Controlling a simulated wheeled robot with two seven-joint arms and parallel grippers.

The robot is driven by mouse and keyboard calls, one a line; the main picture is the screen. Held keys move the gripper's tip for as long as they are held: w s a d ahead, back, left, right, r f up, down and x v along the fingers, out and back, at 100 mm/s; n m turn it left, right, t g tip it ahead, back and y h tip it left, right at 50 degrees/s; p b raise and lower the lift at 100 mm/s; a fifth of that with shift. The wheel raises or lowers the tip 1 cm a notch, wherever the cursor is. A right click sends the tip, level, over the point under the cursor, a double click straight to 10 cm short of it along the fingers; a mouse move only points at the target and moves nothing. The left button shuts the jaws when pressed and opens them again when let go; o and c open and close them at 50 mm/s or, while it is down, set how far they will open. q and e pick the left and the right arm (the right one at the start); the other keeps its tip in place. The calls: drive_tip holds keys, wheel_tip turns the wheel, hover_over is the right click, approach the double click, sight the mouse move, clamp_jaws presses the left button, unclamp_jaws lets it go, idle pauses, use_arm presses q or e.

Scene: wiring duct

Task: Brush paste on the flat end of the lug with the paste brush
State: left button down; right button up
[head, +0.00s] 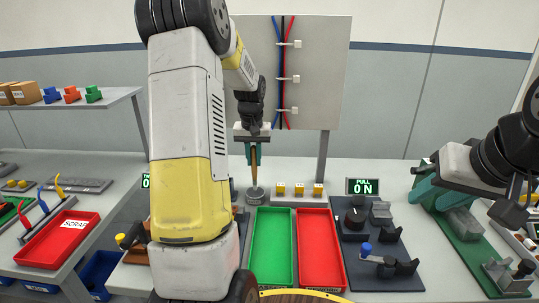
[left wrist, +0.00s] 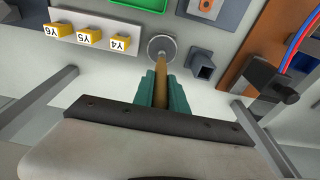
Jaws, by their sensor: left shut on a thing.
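My left gripper (head: 254,158) is shut on the brown handle of the paste brush (head: 254,175) and holds it upright, pointing down. In the left wrist view, the teal fingers (left wrist: 159,90) close around the brush handle (left wrist: 160,84). The brush's lower end is at a round grey pot (head: 255,195), which also shows in the left wrist view (left wrist: 162,37); I cannot tell how deep it sits. My right gripper (head: 424,185), with teal fingers, is at the right, above a green fixture; its opening is unclear. I cannot make out the lug.
A green tray (head: 271,250) and a red tray (head: 317,250) lie in front of the pot. Yellow labelled blocks (head: 299,189) stand right of it. A grey square socket (left wrist: 202,66) is beside the pot. My left arm hides much of the left bench.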

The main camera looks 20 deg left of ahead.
sight(253, 146)
use_arm(q)
drive_tip(key=shift+f, duration=0.6)
idle(1.6)
drive_tip(key=shift+r, duration=3.55)
